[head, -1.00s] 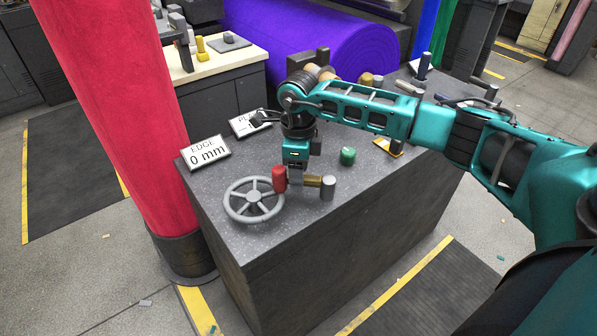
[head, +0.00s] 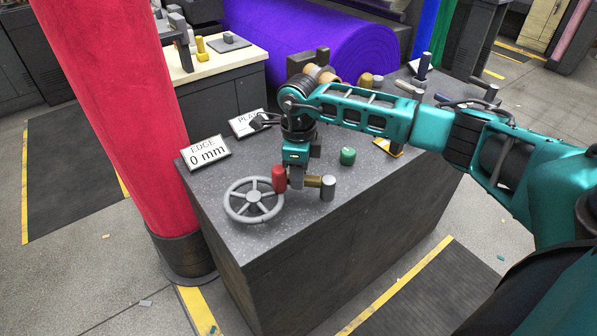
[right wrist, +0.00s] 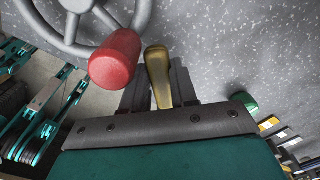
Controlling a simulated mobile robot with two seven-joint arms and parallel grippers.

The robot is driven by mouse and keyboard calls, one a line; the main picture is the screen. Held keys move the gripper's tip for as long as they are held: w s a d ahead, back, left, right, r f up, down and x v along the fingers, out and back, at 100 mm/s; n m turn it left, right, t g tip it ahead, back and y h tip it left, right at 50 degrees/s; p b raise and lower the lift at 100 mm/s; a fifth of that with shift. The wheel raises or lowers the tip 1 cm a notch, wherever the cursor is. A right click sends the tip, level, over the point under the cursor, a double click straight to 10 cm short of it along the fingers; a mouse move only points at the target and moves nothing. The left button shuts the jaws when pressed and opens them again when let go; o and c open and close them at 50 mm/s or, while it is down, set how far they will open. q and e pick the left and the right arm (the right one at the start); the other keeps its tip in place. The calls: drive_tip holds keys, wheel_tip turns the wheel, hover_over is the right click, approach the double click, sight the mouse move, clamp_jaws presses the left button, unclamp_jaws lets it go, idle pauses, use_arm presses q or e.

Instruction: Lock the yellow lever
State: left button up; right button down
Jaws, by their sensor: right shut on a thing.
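The yellow lever (head: 313,181) is a brassy bar that joins a grey upright post (head: 328,188) on the dark speckled counter. In the right wrist view the lever (right wrist: 159,76) lies between my two fingers. My right gripper (head: 295,182) points down and is shut on the lever. The finger contact is partly hidden in the head view. A grey handwheel (head: 254,200) with a red knob (head: 279,178) is just left of the gripper; the red knob also shows close to the fingers in the right wrist view (right wrist: 115,60). My left gripper is not in view.
A green knob (head: 347,155) stands behind the lever on the counter (head: 232,170). A sign reading "EDGE 0 mm" (head: 206,153) and a second, partly hidden sign (head: 244,124) stand at the left. A tall red roll (head: 115,110) stands beside the counter.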

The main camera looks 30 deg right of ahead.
drive_tip(key=shift+d, duration=0.1)
idle(0.5)
drive_tip(key=m, duration=0.1)
drive_tip(key=w+d+m, duration=0.1)
drive_tip(key=m, duration=0.2)
drive_tip(key=shift+w+d, duration=0.25)
drive_tip(key=shift+d, duration=0.15)
drive_tip(key=shift+w+d+m, duration=0.2)
drive_tip(key=shift+d+m, duration=0.5)
drive_tip(key=shift+m, duration=0.6)
drive_tip(key=shift+w+d+m, duration=0.2)
drive_tip(key=shift+d+m, duration=0.45)
drive_tip(key=shift+m, duration=0.65)
drive_tip(key=c, duration=0.9)
unclamp_jaws()
wheel_tip(320, 180, up, 13)
